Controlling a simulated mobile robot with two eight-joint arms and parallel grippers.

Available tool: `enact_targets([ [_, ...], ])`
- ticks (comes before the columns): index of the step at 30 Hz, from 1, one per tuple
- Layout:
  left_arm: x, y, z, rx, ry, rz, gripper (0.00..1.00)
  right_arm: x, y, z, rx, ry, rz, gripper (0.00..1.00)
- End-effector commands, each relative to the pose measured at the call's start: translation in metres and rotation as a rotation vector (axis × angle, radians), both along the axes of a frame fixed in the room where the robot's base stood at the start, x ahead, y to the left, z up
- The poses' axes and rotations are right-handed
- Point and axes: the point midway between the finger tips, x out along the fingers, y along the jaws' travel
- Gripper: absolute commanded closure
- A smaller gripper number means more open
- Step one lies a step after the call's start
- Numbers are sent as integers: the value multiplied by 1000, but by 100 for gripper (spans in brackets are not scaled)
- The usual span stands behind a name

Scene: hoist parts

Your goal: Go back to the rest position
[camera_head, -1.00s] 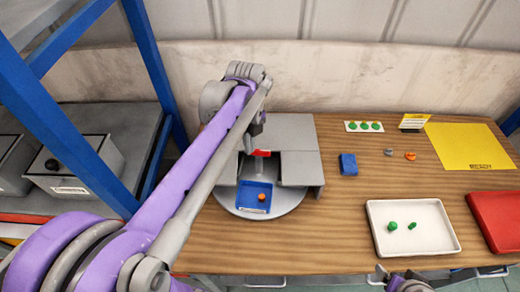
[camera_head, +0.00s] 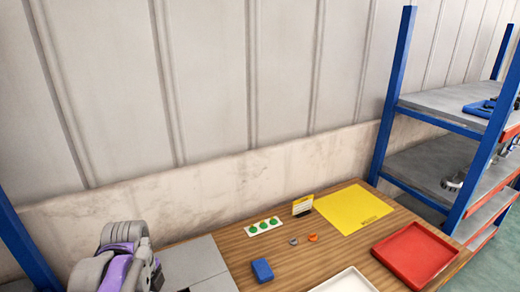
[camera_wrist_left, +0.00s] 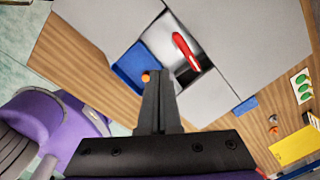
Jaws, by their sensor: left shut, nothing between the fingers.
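My left arm's purple and grey wrist end (camera_head: 125,255) shows at the lower left in the head view, above the grey fixture; its fingertips are hidden there. In the left wrist view my left gripper (camera_wrist_left: 159,80) is shut and empty. It is above the fixture, its tips overlapping the picture of a blue tray (camera_wrist_left: 127,62) with an orange piece (camera_wrist_left: 146,77) in it. I cannot tell its exact height. My right gripper is in neither view.
A red handle-like part (camera_wrist_left: 186,50) lies in the fixture's opening. The wooden table (camera_head: 220,245) holds a blue block (camera_head: 262,270), a card with green discs (camera_head: 263,226), a yellow mat (camera_head: 355,215), a red tray (camera_head: 415,255) and a white tray (camera_head: 345,282). A blue-framed shelf (camera_head: 395,90) stands right.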

Motion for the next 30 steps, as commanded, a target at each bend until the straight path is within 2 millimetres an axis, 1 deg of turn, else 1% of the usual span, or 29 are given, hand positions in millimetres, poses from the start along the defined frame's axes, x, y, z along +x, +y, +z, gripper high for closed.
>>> enact_targets([
  [1, -8, -9, -3, -1, -27, 91, 100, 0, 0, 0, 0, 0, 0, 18],
  [8, -38, -45, -22, -71, -184, 642, 100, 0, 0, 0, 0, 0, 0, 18],
  [15, -69, -75, -48, -258, -312, 1200, 100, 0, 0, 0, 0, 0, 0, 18],
  [18, -78, -84, -57, -347, -338, 1387, 100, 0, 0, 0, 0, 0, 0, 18],
  [21, -86, -91, -65, -420, -348, 1525, 100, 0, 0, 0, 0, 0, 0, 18],
  [24, -89, -94, -69, -466, -350, 1609, 100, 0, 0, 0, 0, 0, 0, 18],
  [30, -90, -95, -71, -489, -350, 1650, 100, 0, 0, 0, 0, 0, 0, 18],
])
